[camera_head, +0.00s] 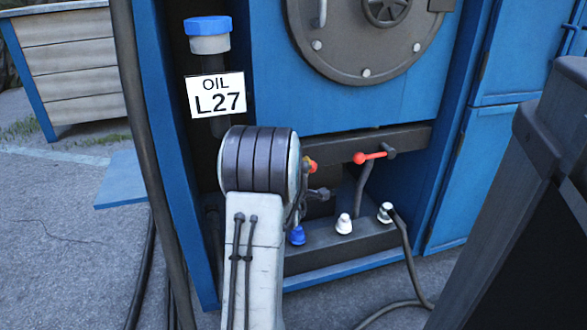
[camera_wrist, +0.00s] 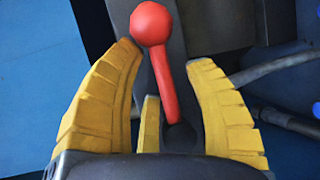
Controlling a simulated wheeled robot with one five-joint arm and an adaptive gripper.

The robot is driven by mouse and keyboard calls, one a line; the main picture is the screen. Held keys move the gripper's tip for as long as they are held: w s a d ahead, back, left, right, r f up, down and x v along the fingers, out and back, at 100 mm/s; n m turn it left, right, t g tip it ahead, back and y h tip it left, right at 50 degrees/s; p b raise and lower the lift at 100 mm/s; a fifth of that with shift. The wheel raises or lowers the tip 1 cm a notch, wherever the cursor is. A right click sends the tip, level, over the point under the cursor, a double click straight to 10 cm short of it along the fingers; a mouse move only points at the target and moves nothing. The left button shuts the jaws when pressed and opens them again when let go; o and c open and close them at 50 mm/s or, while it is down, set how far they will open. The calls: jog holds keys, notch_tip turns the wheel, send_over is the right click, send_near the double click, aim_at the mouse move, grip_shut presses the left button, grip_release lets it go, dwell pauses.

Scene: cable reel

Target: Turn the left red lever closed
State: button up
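In the wrist view a red lever (camera_wrist: 163,75) with a round ball end stands between the yellow fingers of my gripper (camera_wrist: 168,55). The fingers are spread, with gaps on both sides of the lever, and the ball is at the tips' level or just beyond. A third yellow finger shows low, left of the lever's shaft. In the head view my arm hides most of my gripper (camera_head: 311,166) and nearly all of the left red lever. The right red lever (camera_head: 369,157) is in clear view, lying roughly sideways with its ball to the left.
The blue cabinet (camera_head: 380,105) has a round grey hatch (camera_head: 365,68) above the levers. Below are a blue plug (camera_head: 297,236), a white plug (camera_head: 344,224) and a cable connector (camera_head: 386,213). An OIL L27 sign (camera_head: 216,94) hangs on a pipe at left.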

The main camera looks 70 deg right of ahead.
grip_shut()
